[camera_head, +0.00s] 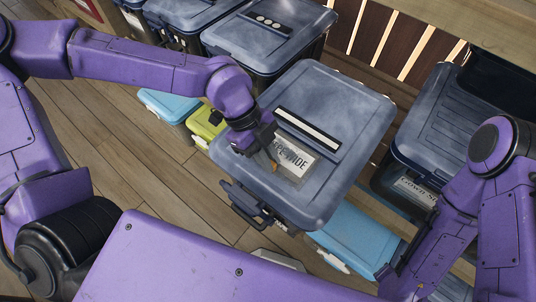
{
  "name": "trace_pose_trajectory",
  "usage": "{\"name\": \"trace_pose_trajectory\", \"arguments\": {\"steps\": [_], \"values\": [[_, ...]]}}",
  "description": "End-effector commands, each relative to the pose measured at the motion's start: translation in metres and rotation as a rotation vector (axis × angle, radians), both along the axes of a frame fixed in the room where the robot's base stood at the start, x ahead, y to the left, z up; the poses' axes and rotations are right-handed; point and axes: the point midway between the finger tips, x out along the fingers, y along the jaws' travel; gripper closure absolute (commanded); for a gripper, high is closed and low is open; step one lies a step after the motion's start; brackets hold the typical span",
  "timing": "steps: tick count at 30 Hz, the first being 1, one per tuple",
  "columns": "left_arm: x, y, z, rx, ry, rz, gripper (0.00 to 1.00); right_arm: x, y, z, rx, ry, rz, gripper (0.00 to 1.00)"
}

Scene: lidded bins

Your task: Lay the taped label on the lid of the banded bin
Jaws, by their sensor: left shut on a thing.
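The banded bin (355,105) stands in the middle, with a grey-blue lid that carries a black plate with a white stripe (308,135). The taped label (305,157) is a white card with dark print, of which "PE WIDE" can be read. It is over the lid, just in front of the striped plate; I cannot tell whether it touches the lid. My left gripper (271,158) is shut on the label's left end and hides part of it. My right gripper (397,262) is low at the right, partly hidden by my arm, and its jaws cannot be made out.
Another grey-blue bin (250,42) with a dotted plate stands behind. A ribbed-lid bin (435,125) with a printed label is at the right. Small blue (168,104) and green (204,124) bins stand at the left, and a blue one (352,236) in front. Wooden floor shows at the left.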

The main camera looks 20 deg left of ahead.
Motion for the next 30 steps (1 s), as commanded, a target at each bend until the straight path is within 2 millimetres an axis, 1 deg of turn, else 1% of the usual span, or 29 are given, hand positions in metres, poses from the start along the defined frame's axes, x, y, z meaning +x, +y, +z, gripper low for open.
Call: {"name": "trace_pose_trajectory", "arguments": {"steps": [7,8,9,10,17,20,23,30], "values": [[0.000,0.000,-0.003,0.000,0.000,0.000,1.00,0.000,0.000,-0.001,0.000,0.000,0.000,0.57],[0.000,0.000,-0.003,0.000,0.000,0.000,0.76,0.000,0.000,-0.001,0.000,0.000,0.000,0.57],[0.000,0.000,-0.003,0.000,0.000,0.000,0.63,0.000,0.000,-0.001,0.000,0.000,0.000,0.57],[0.000,0.000,-0.003,0.000,0.000,0.000,0.56,0.000,0.000,-0.001,0.000,0.000,0.000,0.57],[0.000,0.000,-0.003,0.000,0.000,0.000,0.56,0.000,0.000,-0.001,0.000,0.000,0.000,0.57],[0.001,0.002,0.001,-0.001,-0.002,0.002,0.56,0.000,0.000,-0.002,0.000,0.000,0.000,0.57],[0.005,0.009,0.015,-0.002,-0.005,0.004,0.56,0.000,0.000,-0.003,0.000,0.000,0.000,0.57],[0.014,0.036,0.064,-0.003,-0.005,0.003,0.56,0.000,0.000,-0.008,0.000,0.000,0.000,0.57]]}}
